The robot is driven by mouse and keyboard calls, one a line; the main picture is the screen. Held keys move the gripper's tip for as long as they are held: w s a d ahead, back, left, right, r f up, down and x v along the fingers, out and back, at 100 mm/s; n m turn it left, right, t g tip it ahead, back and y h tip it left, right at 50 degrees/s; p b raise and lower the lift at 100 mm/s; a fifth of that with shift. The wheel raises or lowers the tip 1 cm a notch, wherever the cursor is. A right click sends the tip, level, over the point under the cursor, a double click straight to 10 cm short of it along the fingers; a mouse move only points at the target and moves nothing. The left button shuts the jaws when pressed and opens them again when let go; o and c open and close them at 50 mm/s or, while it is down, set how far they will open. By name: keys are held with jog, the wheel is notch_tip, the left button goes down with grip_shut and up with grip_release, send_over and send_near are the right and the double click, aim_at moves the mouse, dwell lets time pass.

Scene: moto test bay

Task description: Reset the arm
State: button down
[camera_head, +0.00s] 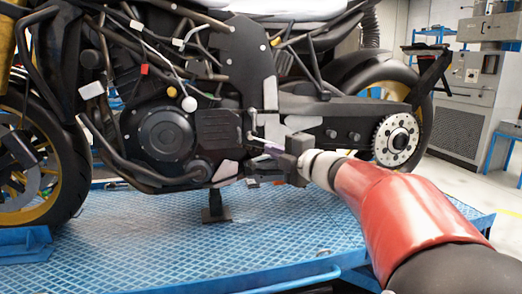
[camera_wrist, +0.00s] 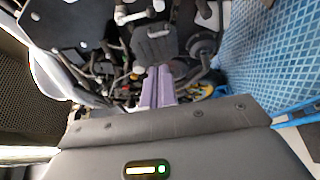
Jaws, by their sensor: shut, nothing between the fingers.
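My gripper (camera_head: 270,146) is at the end of my red arm, beside the lower middle of the motorcycle (camera_head: 210,110) in the head view. In the wrist view my gripper (camera_wrist: 157,72) shows two purple-grey fingers pressed together, with nothing between them. The fingers point at the motorcycle's engine area (camera_wrist: 155,45). Whether the fingertips touch the motorcycle cannot be told.
The motorcycle stands on a blue lift platform (camera_head: 190,250), which also shows in the wrist view (camera_wrist: 270,60). A toothed rear sprocket (camera_head: 396,140) is right of my gripper. Grey machine cabinets (camera_head: 468,105) stand at the back right. The platform's front is clear.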

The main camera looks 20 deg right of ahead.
jog(key=s+d+f+m+g+h, duration=0.1)
jog(key=s+d+f+m+h, duration=0.25)
jog(key=s+m+h, duration=1)
jog(key=s+a+f+m+g+y, duration=0.2)
jog(key=s+a+f+m+g, duration=0.2)
jog(key=s+f, duration=0.5)
jog(key=s+a+f+m+g+y, duration=0.3)
jog(key=s+a+f+m+g, duration=0.1)
jog(key=s+f, duration=0.5)
jog(key=shift+a+f+m+g+y, duration=0.25)
jog(key=shift+f+m+g+y, duration=0.15)
jog(key=shift+m+g, duration=0.45)
